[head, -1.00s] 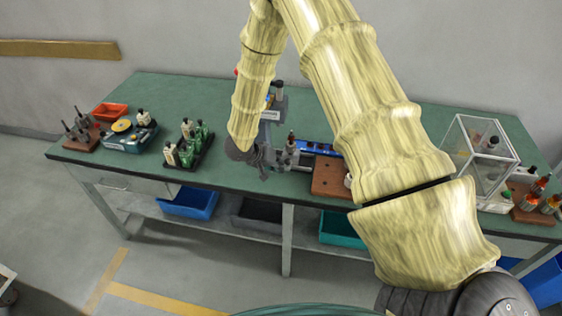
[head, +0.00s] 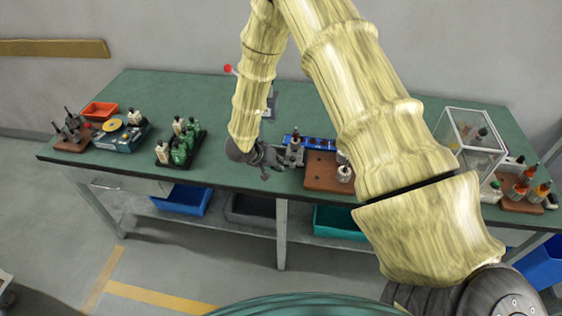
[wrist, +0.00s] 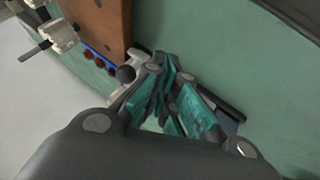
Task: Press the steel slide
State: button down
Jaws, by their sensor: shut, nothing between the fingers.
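My gripper (head: 268,164) is low over the front middle of the green table, with its fingers shut and empty. In the wrist view its teal-padded fingers (wrist: 170,100) are drawn together over the tabletop. A small grey metal fixture with a dark upright knob (head: 295,152) stands just right of the gripper. In the wrist view a grey part with a dark round knob (wrist: 127,73) shows beside the fingers; I cannot tell whether they touch. Behind my arm stands a device with a red ball (head: 228,69), mostly hidden. I cannot tell for certain which part is the steel slide.
A clear box (head: 470,140) and several bottles (head: 527,187) stand at the right. A black tray of green parts (head: 181,149) and orange bin (head: 99,110) are left. Table (head: 330,95) behind is partly clear.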

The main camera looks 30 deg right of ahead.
jog(key=shift+w+a+f+p, duration=0.1)
jog(key=shift+w+a+p, duration=0.3)
jog(key=shift+a, duration=0.55)
jog(key=shift+w+a+r+b, duration=0.15)
jog(key=shift+r+b, duration=0.05)
jog(key=shift+b, duration=0.3)
jog(key=b+v, duration=0.2)
jog(key=v, duration=0.7)
jog(key=shift+a, duration=0.1)
jog(key=s+f+n+t+y, duration=0.35)
jog(key=s+f, duration=0.85)
jog(key=f, duration=0.4)
jog(key=s+a+f+n+g+y+b, duration=0.1)
jog(key=s+a+f, duration=0.1)
jog(key=s, duration=0.6)
jog(key=s+a+f+n+g+y+b, duration=0.1)
jog(key=s+f, duration=0.3)
jog(key=s, duration=0.5)
jog(key=s+a+f+n+g+y+b, duration=0.1)
jog(key=s+a+f+g+y, duration=0.1)
jog(key=s, duration=0.6)
jog(key=shift+s+a+f+g, duration=0.3)
jog(key=shift+a+f+g, duration=0.15)
jog(key=shift+a+f, duration=0.45)
